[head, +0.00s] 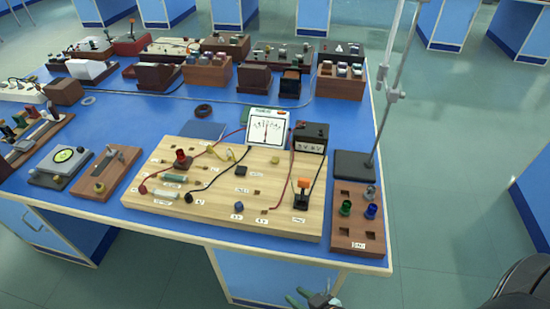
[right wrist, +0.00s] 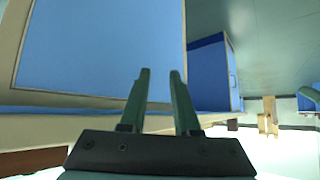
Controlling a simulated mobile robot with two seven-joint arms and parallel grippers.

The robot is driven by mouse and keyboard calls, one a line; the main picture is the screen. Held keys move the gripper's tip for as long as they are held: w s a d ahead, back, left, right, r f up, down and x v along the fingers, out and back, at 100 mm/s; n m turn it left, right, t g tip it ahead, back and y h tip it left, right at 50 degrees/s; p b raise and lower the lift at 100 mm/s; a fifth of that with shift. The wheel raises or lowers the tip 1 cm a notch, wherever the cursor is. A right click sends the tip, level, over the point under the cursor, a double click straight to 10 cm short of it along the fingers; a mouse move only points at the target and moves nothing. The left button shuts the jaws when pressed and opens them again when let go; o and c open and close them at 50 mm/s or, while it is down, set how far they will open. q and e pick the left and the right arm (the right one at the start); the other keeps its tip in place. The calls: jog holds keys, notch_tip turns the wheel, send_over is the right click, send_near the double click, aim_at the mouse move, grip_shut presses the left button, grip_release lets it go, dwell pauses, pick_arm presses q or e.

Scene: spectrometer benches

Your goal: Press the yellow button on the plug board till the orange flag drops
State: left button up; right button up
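The plug board (head: 215,212) is a light wooden board with cables and small parts, lying near the front of the blue bench. A small round yellow button (head: 276,160) sits towards its back right. An orange flag-like piece (head: 304,184) stands up on a black holder at the board's right part. My right gripper (head: 312,299) is low at the bottom edge of the head view, in front of the bench and away from the board. In the right wrist view, its two green fingers (right wrist: 160,75) are apart with nothing between them. My left gripper is not in view.
A white meter (head: 267,128) and a black box (head: 307,137) stand behind the board. A metal stand (head: 388,90) rises at right, beside a brown socket block (head: 357,230). The bench's front edge (head: 330,258) lies between my right gripper and the board.

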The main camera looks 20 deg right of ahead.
grip_shut()
dwell(1.3)
